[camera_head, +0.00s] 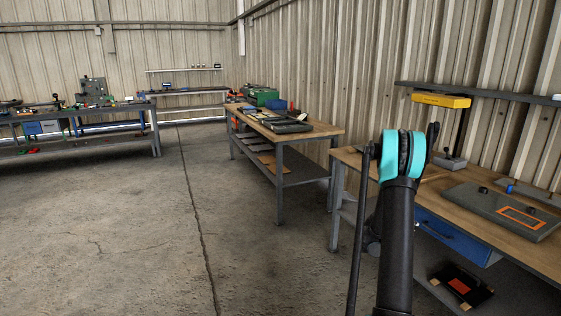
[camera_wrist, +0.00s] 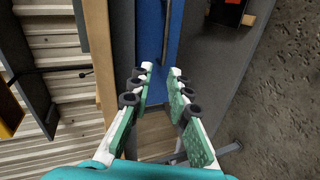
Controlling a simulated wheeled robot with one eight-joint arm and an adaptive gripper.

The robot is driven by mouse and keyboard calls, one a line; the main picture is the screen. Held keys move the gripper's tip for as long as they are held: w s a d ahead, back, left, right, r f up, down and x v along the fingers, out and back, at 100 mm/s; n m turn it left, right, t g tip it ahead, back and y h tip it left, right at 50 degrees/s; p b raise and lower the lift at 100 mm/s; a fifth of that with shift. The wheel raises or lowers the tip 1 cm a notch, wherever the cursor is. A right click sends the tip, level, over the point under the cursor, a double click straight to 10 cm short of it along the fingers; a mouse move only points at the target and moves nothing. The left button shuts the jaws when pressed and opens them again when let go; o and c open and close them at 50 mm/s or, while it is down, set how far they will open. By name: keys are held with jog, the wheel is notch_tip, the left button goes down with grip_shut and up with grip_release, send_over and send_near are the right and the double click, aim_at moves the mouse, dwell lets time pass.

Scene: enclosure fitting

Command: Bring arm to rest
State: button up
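My arm (camera_head: 398,235) rises in the right half of the head view, with a black link and a turquoise joint in front of the right workbench. My gripper (camera_wrist: 160,75) shows in the wrist view. Its two green-and-white fingers stand apart with nothing between them, so it is open and empty. Beyond the fingertips are the blue drawer front and the bench's side. In the head view the gripper itself cannot be made out behind the arm.
The right workbench (camera_head: 490,225) bears a grey panel with an orange rectangle (camera_head: 521,217). Its blue drawer (camera_head: 450,237) is below the top. A yellow box (camera_head: 441,100) is mounted above. A middle bench (camera_head: 310,138) and left bench (camera_head: 85,113) stand farther back. The concrete floor at left is clear.

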jog(key=s+a+r+m+y, duration=0.1)
jog(key=s+a+r+y, duration=0.25)
jog(key=s+a, duration=0.5)
jog(key=s+a+r+m+y, duration=0.15)
jog(key=s+a+r, duration=0.3)
jog(key=a, duration=0.65)
jog(key=s+a+f+g+y, duration=0.1)
jog(key=s+a+y, duration=0.2)
jog(key=s+a, duration=0.6)
jog(key=s+a+f+y, duration=0.2)
jog(key=s+a+y, duration=0.2)
jog(key=s+a, duration=0.6)
jog(key=s, duration=0.4)
jog(key=shift+s+a+f+m+g+y, duration=0.2)
jog(key=shift+s+a+m+g+y, duration=0.1)
jog(key=shift+s+m+g, duration=0.1)
